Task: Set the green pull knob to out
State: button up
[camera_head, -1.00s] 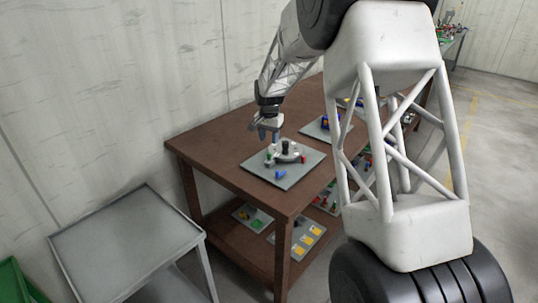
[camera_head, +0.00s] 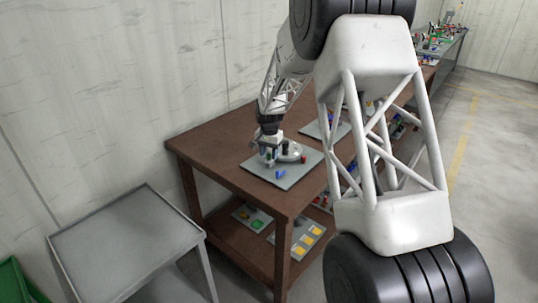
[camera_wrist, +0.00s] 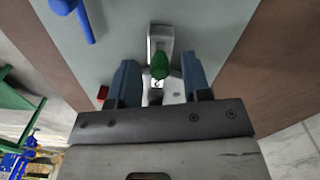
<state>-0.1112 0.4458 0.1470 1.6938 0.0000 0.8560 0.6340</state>
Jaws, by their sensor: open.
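The green pull knob (camera_wrist: 160,66) shows in the wrist view, on a light grey metal mount (camera_wrist: 160,38) fixed to a grey plate (camera_wrist: 218,30). My gripper (camera_wrist: 157,80) is open, with one blue-grey finger on each side of the knob and a gap visible on both sides. In the head view my gripper (camera_head: 269,157) is low over the left part of the grey plate (camera_head: 290,180) on the brown table. The knob is hard to make out there beside the fingers. How far the knob is pulled out cannot be told.
A blue lever-like part (camera_wrist: 84,18) stands at the upper left of the wrist view. A red part (camera_wrist: 103,93) lies left of my left finger. In the head view a round grey fixture (camera_head: 291,153) is close on the right. A grey side table (camera_head: 125,245) stands left.

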jog(key=shift+f, duration=0.4)
grip_shut()
jog(key=shift+s+a, duration=0.9)
grip_release()
